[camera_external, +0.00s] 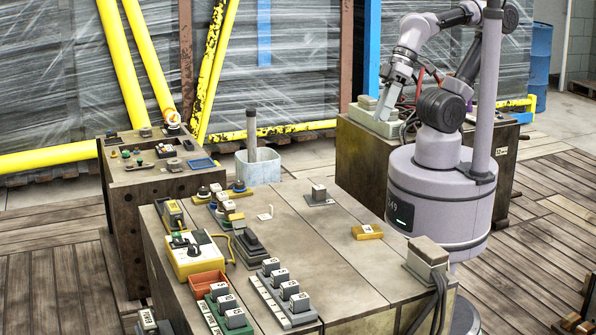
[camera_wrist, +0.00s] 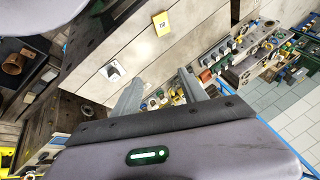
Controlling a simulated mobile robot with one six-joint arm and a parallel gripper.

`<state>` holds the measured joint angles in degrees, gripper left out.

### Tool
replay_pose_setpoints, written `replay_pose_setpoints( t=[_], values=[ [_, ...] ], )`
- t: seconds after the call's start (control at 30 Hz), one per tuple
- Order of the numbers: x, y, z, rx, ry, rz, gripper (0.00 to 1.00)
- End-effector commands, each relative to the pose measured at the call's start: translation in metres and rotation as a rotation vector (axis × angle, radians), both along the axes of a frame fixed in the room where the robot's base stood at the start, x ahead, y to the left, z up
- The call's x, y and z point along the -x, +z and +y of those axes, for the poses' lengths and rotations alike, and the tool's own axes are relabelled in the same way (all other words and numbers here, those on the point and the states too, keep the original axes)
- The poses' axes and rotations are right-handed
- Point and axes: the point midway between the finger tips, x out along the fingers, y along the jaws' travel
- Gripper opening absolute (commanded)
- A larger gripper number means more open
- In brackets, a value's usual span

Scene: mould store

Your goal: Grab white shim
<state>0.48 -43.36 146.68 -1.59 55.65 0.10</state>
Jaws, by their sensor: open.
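A small, thin, white bent piece (camera_external: 266,213), which looks like the white shim, lies flat on the bare top of the near bench (camera_external: 310,235) in the external view. I cannot pick it out surely in the wrist view. My gripper (camera_external: 381,112) is at the end of the folded arm, above the far right bench and well away from the white piece. In the wrist view its two grey fingers (camera_wrist: 160,76) are spread apart with nothing held between them.
On the near bench, a grey block on a plate (camera_external: 319,196) and a yellow block (camera_external: 367,231) stand right of the white piece. A dark stepped block (camera_external: 251,245) and a yellow box (camera_external: 195,256) stand left. A pale bin (camera_external: 258,168) stands behind. Bare bench top surrounds the piece.

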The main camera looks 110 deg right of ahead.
Motion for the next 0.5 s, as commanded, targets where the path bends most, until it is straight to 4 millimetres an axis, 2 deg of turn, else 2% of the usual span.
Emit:
replay_pose_setpoints(
  t=[0.03, 0.1, 0.13, 0.4, 0.47, 0.5],
  values=[
    [0.000, -0.001, 0.000, 0.000, 0.000, 0.000, 0.47],
    [0.000, -0.001, 0.000, 0.000, 0.000, 0.000, 0.33],
    [0.000, -0.001, 0.000, 0.000, 0.000, 0.000, 0.30],
    [-0.001, 0.000, 0.000, -0.001, -0.003, 0.002, 0.30],
    [-0.008, 0.008, -0.002, -0.008, -0.025, 0.019, 0.30],
    [-0.018, 0.016, -0.004, -0.018, -0.058, 0.045, 0.30]
  ],
)
